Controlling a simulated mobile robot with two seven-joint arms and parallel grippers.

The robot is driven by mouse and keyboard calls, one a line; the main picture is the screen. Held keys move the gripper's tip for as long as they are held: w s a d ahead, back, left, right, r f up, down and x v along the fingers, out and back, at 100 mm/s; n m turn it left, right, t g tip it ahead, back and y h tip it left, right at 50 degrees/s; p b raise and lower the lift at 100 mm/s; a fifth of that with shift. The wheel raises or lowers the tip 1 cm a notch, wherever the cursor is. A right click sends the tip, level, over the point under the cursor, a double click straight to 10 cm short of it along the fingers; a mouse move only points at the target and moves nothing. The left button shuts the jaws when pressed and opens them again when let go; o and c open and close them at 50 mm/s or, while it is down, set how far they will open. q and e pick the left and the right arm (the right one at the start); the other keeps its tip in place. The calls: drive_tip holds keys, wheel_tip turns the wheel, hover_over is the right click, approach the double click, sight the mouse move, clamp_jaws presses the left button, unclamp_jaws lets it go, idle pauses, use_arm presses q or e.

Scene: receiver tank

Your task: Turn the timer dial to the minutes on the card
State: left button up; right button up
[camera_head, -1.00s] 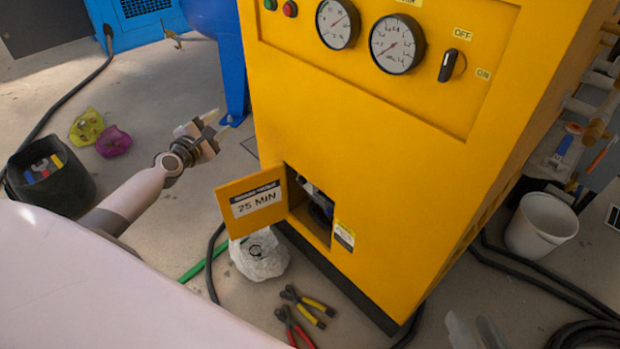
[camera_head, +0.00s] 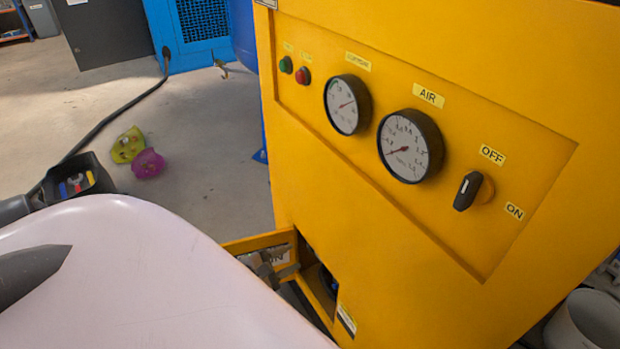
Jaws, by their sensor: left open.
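The card (camera_head: 277,255) is on the inner face of the small open yellow door (camera_head: 258,241), low on the yellow cabinet. Only its end letters show now; it read "25 MIN" a second ago. My left gripper (camera_head: 268,271) is open, in front of the door and card, beside the opening. It is partly hidden behind my own pale arm shell. Inside the opening a dark part with a bluish spot (camera_head: 327,281) shows. I cannot tell whether it is the timer dial. My right gripper is not in view.
The yellow panel above carries two gauges (camera_head: 410,146), a black OFF/ON switch (camera_head: 468,191) and green and red buttons (camera_head: 303,75). A dark bin (camera_head: 75,184) and yellow and purple bags (camera_head: 148,163) are at left. A pale bucket (camera_head: 588,322) stands at lower right.

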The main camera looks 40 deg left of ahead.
sight(309, 248)
use_arm(q)
drive_tip(key=shift+b+x, duration=1.1)
drive_tip(key=shift+x, duration=2)
clamp_jaws()
